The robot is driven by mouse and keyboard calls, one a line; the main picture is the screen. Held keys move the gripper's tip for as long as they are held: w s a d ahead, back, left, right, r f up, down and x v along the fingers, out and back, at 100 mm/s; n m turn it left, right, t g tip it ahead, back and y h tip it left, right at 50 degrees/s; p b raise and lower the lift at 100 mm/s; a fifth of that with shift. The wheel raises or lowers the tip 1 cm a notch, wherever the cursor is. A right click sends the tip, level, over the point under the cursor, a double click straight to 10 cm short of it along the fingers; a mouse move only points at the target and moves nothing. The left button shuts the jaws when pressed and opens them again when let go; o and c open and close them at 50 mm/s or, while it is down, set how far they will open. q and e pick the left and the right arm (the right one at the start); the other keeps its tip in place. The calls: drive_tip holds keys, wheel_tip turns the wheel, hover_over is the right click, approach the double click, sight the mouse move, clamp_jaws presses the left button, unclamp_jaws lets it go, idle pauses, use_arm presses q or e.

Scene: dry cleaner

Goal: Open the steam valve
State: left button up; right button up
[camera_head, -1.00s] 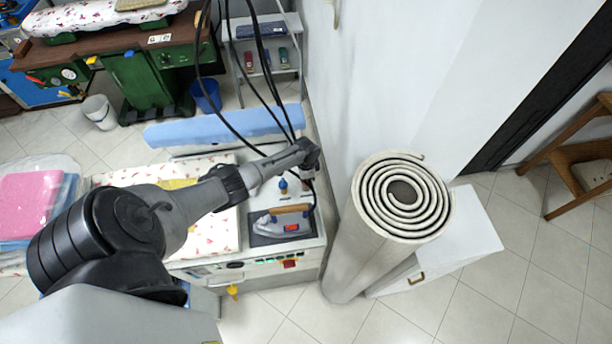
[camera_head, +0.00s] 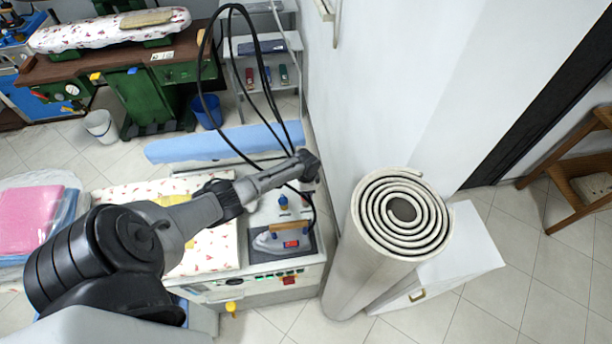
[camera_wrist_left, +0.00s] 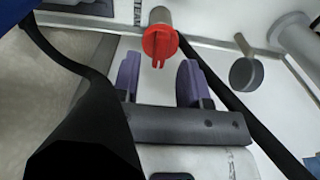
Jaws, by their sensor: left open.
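The steam valve shows in the left wrist view as a red, slotted handle (camera_wrist_left: 160,42) on the end of a short metallic pipe, beside a partly visible "STEAM" label. My left gripper (camera_wrist_left: 159,80) has two purple fingers, spread apart with nothing between them. The red handle appears just beyond and between the fingertips; I cannot tell whether they touch it. In the head view my left arm reaches over the ironing station (camera_head: 255,268), its wrist end near the wall. The fingers and valve are hidden there. My right gripper is in neither view.
An iron (camera_head: 270,242) rests on the station below my wrist. Black cables (camera_head: 268,75) loop above the arm. A tall rolled carpet (camera_head: 345,270) stands close on the right. A black-ended fitting (camera_wrist_left: 246,74) is right of the red handle in the wrist view.

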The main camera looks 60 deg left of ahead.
use_arm(q)
wheel_tip(320, 180, up, 11)
drive_tip(key=shift+r, duration=0.15)
drive_tip(key=shift+d, duration=0.1)
idle(0.8)
